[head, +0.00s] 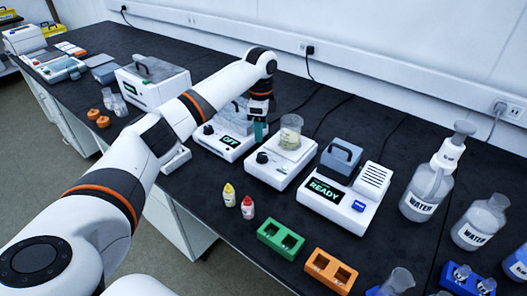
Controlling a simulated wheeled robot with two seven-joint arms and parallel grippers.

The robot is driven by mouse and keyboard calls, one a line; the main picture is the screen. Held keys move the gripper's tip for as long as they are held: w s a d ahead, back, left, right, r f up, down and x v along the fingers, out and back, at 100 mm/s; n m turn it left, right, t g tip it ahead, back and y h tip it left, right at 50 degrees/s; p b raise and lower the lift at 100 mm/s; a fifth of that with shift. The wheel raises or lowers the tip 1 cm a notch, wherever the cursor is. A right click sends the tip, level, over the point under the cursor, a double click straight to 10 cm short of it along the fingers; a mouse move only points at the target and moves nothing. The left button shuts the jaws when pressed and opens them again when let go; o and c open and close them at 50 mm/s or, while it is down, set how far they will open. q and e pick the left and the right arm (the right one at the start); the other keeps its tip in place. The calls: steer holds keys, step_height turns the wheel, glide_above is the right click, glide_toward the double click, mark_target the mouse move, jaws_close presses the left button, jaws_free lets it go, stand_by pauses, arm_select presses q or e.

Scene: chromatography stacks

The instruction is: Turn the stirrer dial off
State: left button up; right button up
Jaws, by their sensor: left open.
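A white stirrer unit (281,171) stands mid-bench with a beaker (290,133) of pale liquid on its top. Its dark round dial (262,157) is on the front left; I cannot read its setting. My left gripper (258,131) points down from the arm's bent wrist. It is open, behind and slightly left of the dial in the picture, and appears apart from it. It partly covers the neighbouring white unit (225,147), which has a green-lit display and its own dark knob (208,129). My right gripper is out of view.
A white unit reading READY (340,205) with a grey lidded block stands to the right. Yellow-capped (229,194) and red-capped (247,207) bottles, a green rack (281,239) and an orange rack (331,270) lie in front. Water bottles (427,190) stand at right. Bench between dial and small bottles is clear.

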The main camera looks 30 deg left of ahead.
mark_target(262, 155)
arm_select(q)
step_height(262, 155, down, 4)
step_height(262, 155, down, 5)
steer(key=shift+r, duration=0.1)
steer(key=shift+f, duration=0.4)
steer(key=shift+w, duration=0.1)
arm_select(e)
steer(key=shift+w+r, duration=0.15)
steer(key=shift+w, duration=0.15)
arm_select(q)
steer(key=shift+c, duration=0.3)
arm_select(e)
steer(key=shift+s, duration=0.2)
arm_select(q)
steer(key=c, duration=0.9)
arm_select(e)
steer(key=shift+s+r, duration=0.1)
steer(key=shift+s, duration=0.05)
